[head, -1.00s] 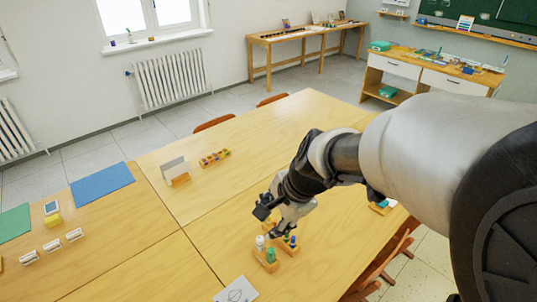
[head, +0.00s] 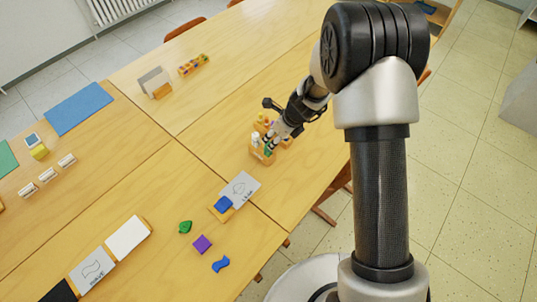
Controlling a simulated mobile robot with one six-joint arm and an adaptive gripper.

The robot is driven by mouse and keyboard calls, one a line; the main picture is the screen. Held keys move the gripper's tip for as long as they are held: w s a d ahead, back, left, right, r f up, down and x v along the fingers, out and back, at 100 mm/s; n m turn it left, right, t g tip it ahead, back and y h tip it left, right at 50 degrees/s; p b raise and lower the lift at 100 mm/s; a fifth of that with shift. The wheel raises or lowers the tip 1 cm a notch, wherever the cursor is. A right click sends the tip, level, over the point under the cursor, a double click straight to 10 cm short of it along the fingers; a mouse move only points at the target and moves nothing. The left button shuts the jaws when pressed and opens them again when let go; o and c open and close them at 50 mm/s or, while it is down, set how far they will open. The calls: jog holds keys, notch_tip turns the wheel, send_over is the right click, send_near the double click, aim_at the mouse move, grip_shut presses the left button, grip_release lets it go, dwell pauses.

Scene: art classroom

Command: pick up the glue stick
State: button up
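A small wooden holder (head: 258,158) stands on the table, with a white upright item (head: 255,139) and a green one (head: 267,151) in it. One of these may be the glue stick; they are too small to tell which. My gripper (head: 269,140) points down and left, with its fingertips at the holder, close to the green and white items. The fingers are too small to show whether they are open or touch anything. More small items and another wooden holder behind are partly hidden by my gripper.
A card with a blue block (head: 223,203) lies in front of the holder. Green (head: 185,227), purple (head: 202,244) and blue (head: 221,264) shapes lie nearer. A row of small coloured items (head: 193,65) and a blue mat (head: 78,108) are farther back.

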jog(key=b, duration=0.1)
send_over(268, 152)
jog(key=d, duration=0.2)
jog(key=f, duration=0.4)
jog(key=shift+w+a+f, duration=0.1)
jog(key=shift+w+a, duration=0.05)
jog(key=shift+a, duration=0.1)
jog(key=b+x, duration=0.2)
jog(key=x, duration=0.3)
jog(key=shift+d+f, duration=0.15)
jog(key=shift+f, duration=0.05)
jog(key=shift+r, duration=0.1)
jog(key=shift+c, duration=0.4)
grip_shut()
